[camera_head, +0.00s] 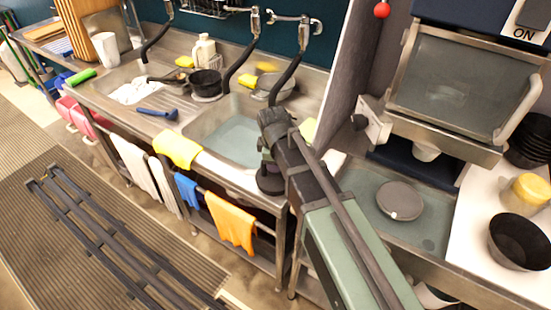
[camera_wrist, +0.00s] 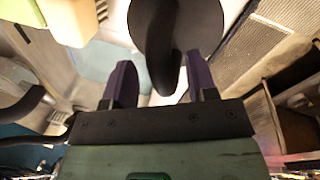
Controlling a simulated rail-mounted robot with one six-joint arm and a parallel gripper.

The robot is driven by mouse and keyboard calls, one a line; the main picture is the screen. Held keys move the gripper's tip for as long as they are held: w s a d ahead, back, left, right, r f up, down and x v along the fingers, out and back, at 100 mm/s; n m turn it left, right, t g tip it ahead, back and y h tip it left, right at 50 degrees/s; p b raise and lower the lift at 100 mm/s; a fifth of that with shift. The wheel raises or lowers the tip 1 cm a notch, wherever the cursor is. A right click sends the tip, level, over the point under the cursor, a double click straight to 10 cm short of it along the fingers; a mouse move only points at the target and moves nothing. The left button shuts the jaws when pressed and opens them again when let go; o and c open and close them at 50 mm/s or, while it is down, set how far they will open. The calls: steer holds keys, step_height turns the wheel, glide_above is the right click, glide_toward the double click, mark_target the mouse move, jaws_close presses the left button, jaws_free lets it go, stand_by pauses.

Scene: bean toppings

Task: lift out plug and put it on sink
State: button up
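The plug is a black round disc with a thick black stem. In the head view the disc (camera_head: 270,186) is below my gripper (camera_head: 272,160), at the front rim of the middle sink (camera_head: 232,140). I cannot tell whether it rests on the rim or hangs just above it. In the wrist view the plug (camera_wrist: 178,25) is large and close. Its stem reaches down between the two purple-grey fingers of my gripper (camera_wrist: 160,80). A narrow gap shows on both sides of the stem, so the fingers look open around it. My gripper hides part of the plug in the head view.
A yellow cloth (camera_head: 178,148) lies over the sink's front edge to the left. An orange towel (camera_head: 230,221) hangs on the rail below. A grey panel (camera_head: 350,60) and dishwasher hood (camera_head: 455,85) stand to the right. A black pan (camera_head: 205,83) sits behind.

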step_height(320, 180, up, 11)
steer(key=s+p, duration=0.2)
steer(key=p, duration=0.8)
steer(key=shift+a+f, duration=0.2)
steer(key=shift+p, duration=0.3)
